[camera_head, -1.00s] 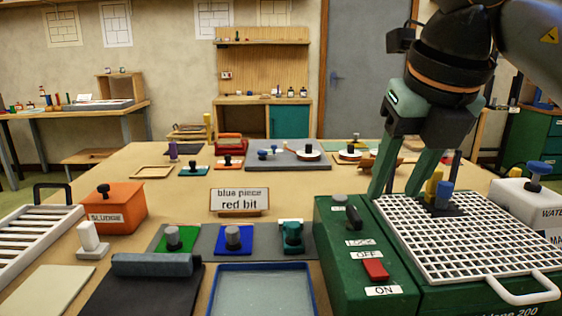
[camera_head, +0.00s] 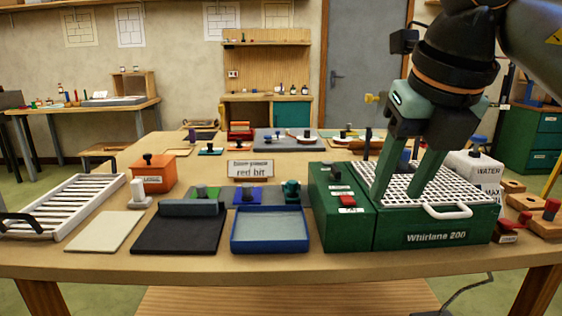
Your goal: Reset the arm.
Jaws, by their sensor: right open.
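My right gripper (camera_head: 399,199) comes in from the upper right with its fingers pointing down. Its two dark green fingers are spread apart, with nothing seen between them. They are in front of the white grid top (camera_head: 452,186) of the green grinder (camera_head: 408,229), near its left part. Whether the fingertips touch the grid cannot be told. My left gripper is not in view.
A blue-rimmed tray (camera_head: 270,245), a black mat (camera_head: 178,235), a pale sheet (camera_head: 103,231) and a white rack (camera_head: 62,207) lie along the table's front. A sign reading "red bit" (camera_head: 250,170) stands behind. Wooden blocks (camera_head: 523,202) sit right of the grinder.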

